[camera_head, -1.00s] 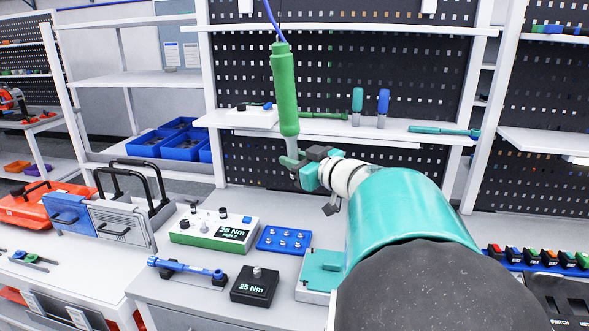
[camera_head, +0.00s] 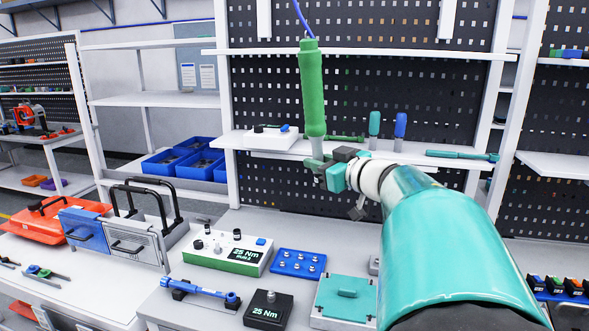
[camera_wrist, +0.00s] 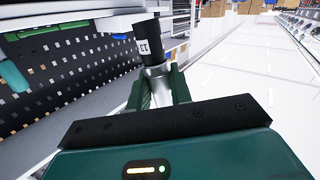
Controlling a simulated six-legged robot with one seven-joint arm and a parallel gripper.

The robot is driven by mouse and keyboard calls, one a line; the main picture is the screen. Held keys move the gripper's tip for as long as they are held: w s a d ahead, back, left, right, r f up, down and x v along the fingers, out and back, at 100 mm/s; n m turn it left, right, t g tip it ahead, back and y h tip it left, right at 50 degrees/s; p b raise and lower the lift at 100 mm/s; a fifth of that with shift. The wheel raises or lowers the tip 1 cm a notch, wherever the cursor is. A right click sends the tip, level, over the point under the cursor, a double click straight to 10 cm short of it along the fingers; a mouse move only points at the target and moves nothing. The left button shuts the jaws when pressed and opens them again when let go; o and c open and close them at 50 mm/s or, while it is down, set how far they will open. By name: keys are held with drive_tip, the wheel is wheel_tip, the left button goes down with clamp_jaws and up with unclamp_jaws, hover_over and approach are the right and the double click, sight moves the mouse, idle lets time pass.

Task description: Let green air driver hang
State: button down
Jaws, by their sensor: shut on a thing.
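The green air driver (camera_head: 312,88) hangs nearly upright from a blue hose (camera_head: 302,18) at its top, in the head view. My gripper (camera_head: 318,168) is shut on the driver's grey lower end. In the wrist view the gripper's green fingers (camera_wrist: 159,92) close around a grey metal part of the driver. A black socket (camera_wrist: 146,33) marked 13 sticks out beyond the fingers. The driver is in the air, in front of the pegboard and above the bench. The driver's green body is out of the wrist view.
Below stand a 25 Nm tester (camera_head: 228,252), a blue tray (camera_head: 298,263) of small parts and a black 25 Nm block (camera_head: 268,310). A shelf (camera_head: 408,152) with screwdrivers is behind the gripper. A toolbox (camera_head: 125,240) stands at left.

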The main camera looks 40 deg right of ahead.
drive_tip(key=c, duration=1.2)
unclamp_jaws()
